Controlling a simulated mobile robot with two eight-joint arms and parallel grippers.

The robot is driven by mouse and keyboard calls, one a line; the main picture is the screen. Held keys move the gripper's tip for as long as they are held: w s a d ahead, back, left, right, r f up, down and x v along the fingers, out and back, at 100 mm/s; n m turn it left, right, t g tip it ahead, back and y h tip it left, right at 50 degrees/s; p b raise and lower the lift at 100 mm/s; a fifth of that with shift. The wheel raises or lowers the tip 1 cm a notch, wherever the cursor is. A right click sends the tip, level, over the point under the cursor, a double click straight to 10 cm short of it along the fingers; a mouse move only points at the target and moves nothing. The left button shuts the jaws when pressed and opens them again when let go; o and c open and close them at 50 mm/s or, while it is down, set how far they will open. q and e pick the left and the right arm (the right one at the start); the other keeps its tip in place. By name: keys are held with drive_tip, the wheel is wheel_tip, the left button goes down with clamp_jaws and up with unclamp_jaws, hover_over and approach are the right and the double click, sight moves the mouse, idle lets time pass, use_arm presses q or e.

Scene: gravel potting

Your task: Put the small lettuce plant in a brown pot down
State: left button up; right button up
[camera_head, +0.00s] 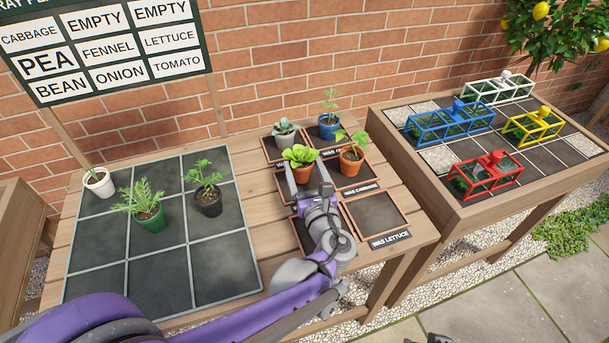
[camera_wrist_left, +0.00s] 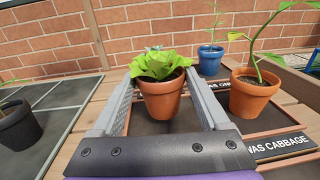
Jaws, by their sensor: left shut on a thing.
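The small lettuce plant (camera_head: 299,155), bright green, is in a brown terracotta pot (camera_wrist_left: 161,98). My left gripper (camera_head: 305,176) is shut on this pot, with one finger on each side in the wrist view. The pot is upright at the left middle square of the wooden-rimmed squares. I cannot tell whether its base touches the surface. A dark mat (camera_head: 165,275) with a pale grid lies on the left of the table. A sign (camera_head: 105,48) above it shows a grid of names, with LETTUCE at the middle right and PEA in larger letters. My right gripper is not visible.
On the mat stand a white pot (camera_head: 100,184), a green pot (camera_head: 150,220) and a black pot (camera_head: 208,203). A terracotta pot (camera_head: 351,162) stands close right of the lettuce; a blue pot (camera_head: 329,128) and a succulent (camera_head: 284,128) stand behind. The WAS LETTUCE square (camera_head: 377,212) is empty.

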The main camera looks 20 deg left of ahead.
use_arm(q)
drive_tip(key=shift+f, duration=0.95)
drive_tip(key=shift+f+b, duration=0.25)
drive_tip(key=shift+b, duration=0.1)
drive_tip(key=o, duration=1.3)
drive_tip(key=shift+o, duration=0.2)
drive_tip(key=shift+r, duration=0.2)
drive_tip(key=shift+s+d+r, duration=0.1)
drive_tip(key=shift+s+d, duration=0.1)
drive_tip(key=p+v, duration=0.1)
drive_tip(key=v, duration=1)
drive_tip(key=shift+s, duration=0.25)
